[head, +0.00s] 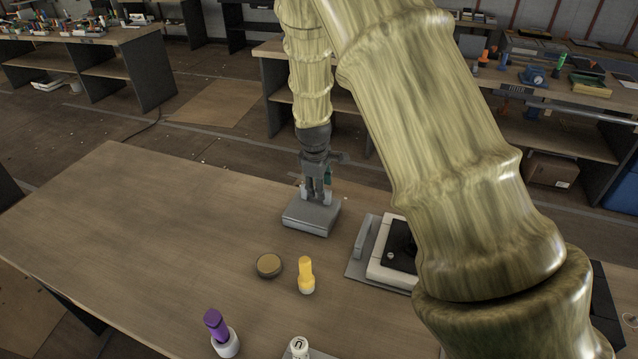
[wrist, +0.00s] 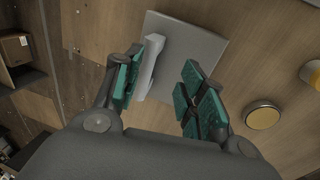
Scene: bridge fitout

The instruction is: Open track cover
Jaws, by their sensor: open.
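A grey slab-like block (head: 312,217), perhaps the track cover, lies on the wooden table below my gripper (head: 316,193). In the wrist view the grey slab (wrist: 200,47) carries a raised pale bar (wrist: 150,66) along one side. My gripper (wrist: 161,90) is open with green finger pads. The bar shows between the fingers, nearer the left one. I cannot tell whether a finger touches it. Right of the block is a white-framed device (head: 378,275) with a black top, on a grey plate with an upright grey bar; my arm hides part of it.
A round tan-topped disc (head: 269,265) and a yellow-topped peg (head: 306,274) stand in front of the block. A purple-handled item (head: 217,329) and a white knob (head: 299,347) are at the front edge. The table's left side (head: 120,220) is clear.

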